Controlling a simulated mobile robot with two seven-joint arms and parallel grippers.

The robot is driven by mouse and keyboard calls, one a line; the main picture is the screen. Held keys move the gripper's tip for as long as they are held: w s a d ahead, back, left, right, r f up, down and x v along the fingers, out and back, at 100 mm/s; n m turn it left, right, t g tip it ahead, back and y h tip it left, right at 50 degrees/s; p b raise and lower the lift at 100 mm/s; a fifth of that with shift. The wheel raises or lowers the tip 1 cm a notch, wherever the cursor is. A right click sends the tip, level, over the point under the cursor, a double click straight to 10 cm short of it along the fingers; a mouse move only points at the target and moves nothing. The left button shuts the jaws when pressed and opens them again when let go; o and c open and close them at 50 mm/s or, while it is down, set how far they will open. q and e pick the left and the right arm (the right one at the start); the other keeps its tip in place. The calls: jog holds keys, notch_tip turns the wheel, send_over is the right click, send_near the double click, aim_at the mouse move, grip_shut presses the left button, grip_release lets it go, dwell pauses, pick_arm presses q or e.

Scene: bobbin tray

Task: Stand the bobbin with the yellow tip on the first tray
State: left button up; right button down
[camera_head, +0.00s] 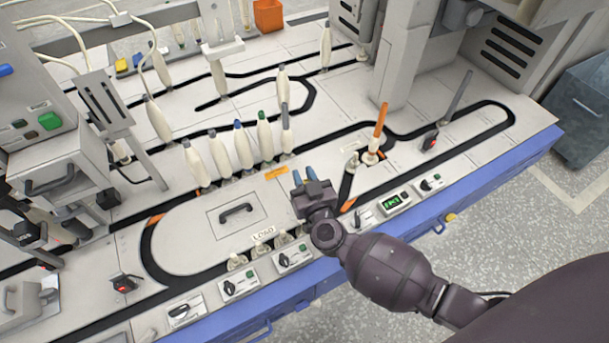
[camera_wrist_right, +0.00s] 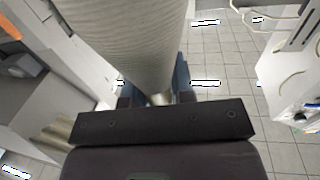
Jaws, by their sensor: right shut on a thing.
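My right gripper (camera_head: 304,175), with blue fingertips, is over the front of the machine, right of a row of white bobbins. In the right wrist view a ribbed pale bobbin (camera_wrist_right: 130,35) narrows to an end between the fingers of my right gripper (camera_wrist_right: 158,95), which is shut on it. I cannot make out this bobbin in the head view, and no yellow tip shows. Small white trays with pegs (camera_head: 236,262) stand in a line by the LOAD label; one is partly hidden by my right arm. I cannot tell which tray is first. My left gripper is not in view.
Standing bobbins in the row include a blue-tipped one (camera_head: 243,146) and a green-tipped one (camera_head: 265,138). An orange rod (camera_head: 381,125) and a grey rod (camera_head: 456,97) stand up at the right. Control boxes (camera_head: 240,286) line the front edge. The white handled panel (camera_head: 205,235) is clear.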

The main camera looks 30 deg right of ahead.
jog(key=shift+f, duration=0.5)
dwell(0.7)
jog(key=c, duration=1.3)
grip_release()
jog(key=shift+o, duration=0.2)
